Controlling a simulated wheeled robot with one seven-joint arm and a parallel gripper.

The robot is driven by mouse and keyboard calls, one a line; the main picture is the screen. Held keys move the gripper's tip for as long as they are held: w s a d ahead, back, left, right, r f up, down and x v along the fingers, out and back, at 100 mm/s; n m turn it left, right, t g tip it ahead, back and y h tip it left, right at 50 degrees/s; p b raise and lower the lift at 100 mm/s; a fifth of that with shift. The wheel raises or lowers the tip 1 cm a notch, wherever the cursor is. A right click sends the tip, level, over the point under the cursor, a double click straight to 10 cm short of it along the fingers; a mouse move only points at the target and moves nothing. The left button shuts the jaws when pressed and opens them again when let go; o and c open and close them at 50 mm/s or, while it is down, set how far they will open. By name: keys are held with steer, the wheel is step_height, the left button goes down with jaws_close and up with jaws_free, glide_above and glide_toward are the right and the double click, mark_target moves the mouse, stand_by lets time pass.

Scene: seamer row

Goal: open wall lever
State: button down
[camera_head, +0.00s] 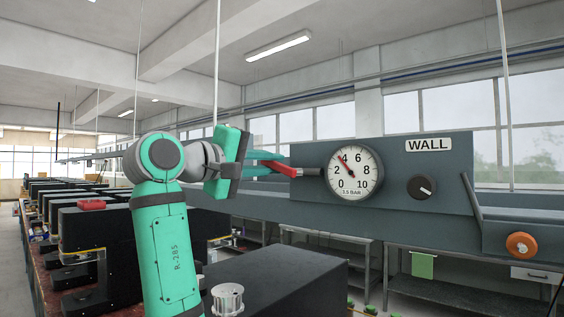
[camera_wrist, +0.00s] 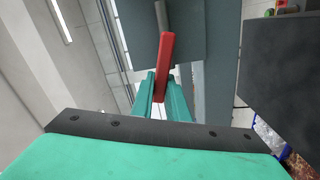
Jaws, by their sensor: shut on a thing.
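The wall lever (camera_head: 279,167) is a red handle on a grey metal stem, left of the round gauge on the dark panel. It also shows in the wrist view (camera_wrist: 166,58), where the red handle runs up to the grey stem. My gripper (camera_head: 271,163) is shut on the red handle, its green fingers (camera_wrist: 160,90) on either side of it. The panel (camera_head: 388,188) carries a sign reading WALL (camera_head: 429,144). The gauge (camera_head: 353,172) has a red needle pointing near 4. Part of the handle is hidden between the fingers.
A black knob (camera_head: 421,188) sits right of the gauge, and an orange round knob (camera_head: 520,245) is at the far right. A dark block (camera_head: 285,280) stands below my arm. Several dark machines line the left. A bench with a green cloth (camera_head: 423,265) stands behind.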

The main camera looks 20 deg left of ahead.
steer(key=shift+f, duration=0.1)
stand_by(0.3)
steer(key=c, duration=1.7)
jaws_free()
steer(key=v, duration=1.1)
steer(key=shift+w, duration=0.15)
